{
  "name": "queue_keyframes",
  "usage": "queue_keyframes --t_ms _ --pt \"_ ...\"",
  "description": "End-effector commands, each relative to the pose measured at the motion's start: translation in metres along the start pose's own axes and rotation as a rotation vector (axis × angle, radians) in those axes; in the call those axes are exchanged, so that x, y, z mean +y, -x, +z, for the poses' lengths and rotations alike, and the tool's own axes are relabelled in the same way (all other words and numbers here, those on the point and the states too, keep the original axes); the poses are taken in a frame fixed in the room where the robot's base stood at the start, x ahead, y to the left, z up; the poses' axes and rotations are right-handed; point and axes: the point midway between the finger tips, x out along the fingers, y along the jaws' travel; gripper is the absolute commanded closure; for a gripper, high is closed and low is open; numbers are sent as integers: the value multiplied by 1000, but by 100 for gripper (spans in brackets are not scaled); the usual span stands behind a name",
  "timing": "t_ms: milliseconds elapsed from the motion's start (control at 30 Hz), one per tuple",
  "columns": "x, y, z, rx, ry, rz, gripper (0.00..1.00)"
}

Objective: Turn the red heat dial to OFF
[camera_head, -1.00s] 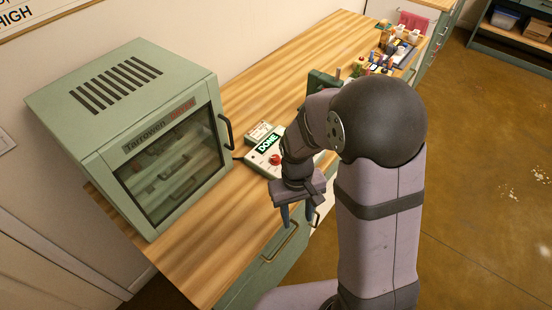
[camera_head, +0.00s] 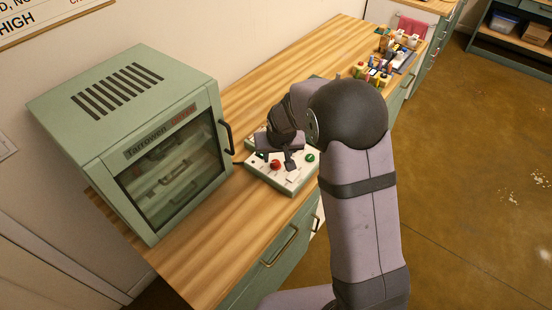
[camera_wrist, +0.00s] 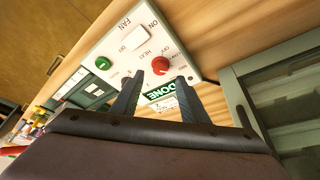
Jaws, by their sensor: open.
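The red heat dial (camera_head: 275,164) sits on a pale control panel (camera_head: 257,170) on the wooden bench. In the wrist view the red dial (camera_wrist: 160,65) lies just beyond my fingertips, roughly between them, with HEAT, OFF and LOW printed around it. The dial's pointer is too small to read. My gripper (camera_head: 277,160) hangs over the panel. In the wrist view my gripper (camera_wrist: 160,80) is open and empty, its two fingers apart. I cannot tell whether a finger touches the dial. A green DONE sign (camera_wrist: 160,95) shows between the fingers.
A green knob (camera_wrist: 103,63) and a white FAN switch (camera_wrist: 133,38) share the panel. A green glass-fronted cabinet (camera_head: 125,95) stands left of it. Several small bottles and items (camera_head: 380,70) stand at the bench's far end. Bare wood (camera_head: 190,255) lies in front of the cabinet.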

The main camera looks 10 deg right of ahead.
Motion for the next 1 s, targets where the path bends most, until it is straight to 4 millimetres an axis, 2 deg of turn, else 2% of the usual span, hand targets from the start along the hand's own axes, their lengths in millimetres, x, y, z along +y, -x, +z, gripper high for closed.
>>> queue_keyframes --t_ms 400,867,1000 --pt "0 -41 0 -1 0 1 60" --pt "0 -49 0 1 0 0 60" --pt "0 -49 0 1 0 0 91"
